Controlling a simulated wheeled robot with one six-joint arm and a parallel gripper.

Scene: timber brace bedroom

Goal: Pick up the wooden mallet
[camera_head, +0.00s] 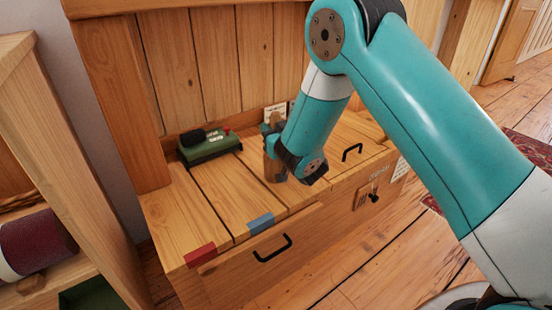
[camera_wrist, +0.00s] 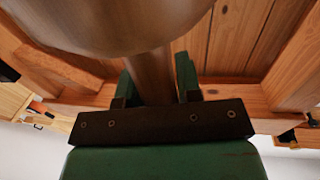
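In the wrist view the mallet's large round head (camera_wrist: 110,22) fills the top left, close to the camera. Its handle (camera_wrist: 152,78) runs between the two green fingers of my gripper (camera_wrist: 157,82). In the head view the fingertips are too small to tell apart clearly.
A green device with a black top (camera_head: 208,147) is left of the mallet. The wooden bench (camera_head: 205,205) carries red (camera_head: 200,255) and blue (camera_head: 261,223) markers at its front edge. A plank panel (camera_head: 215,60) rises behind. A shelf (camera_head: 70,165) stands at left.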

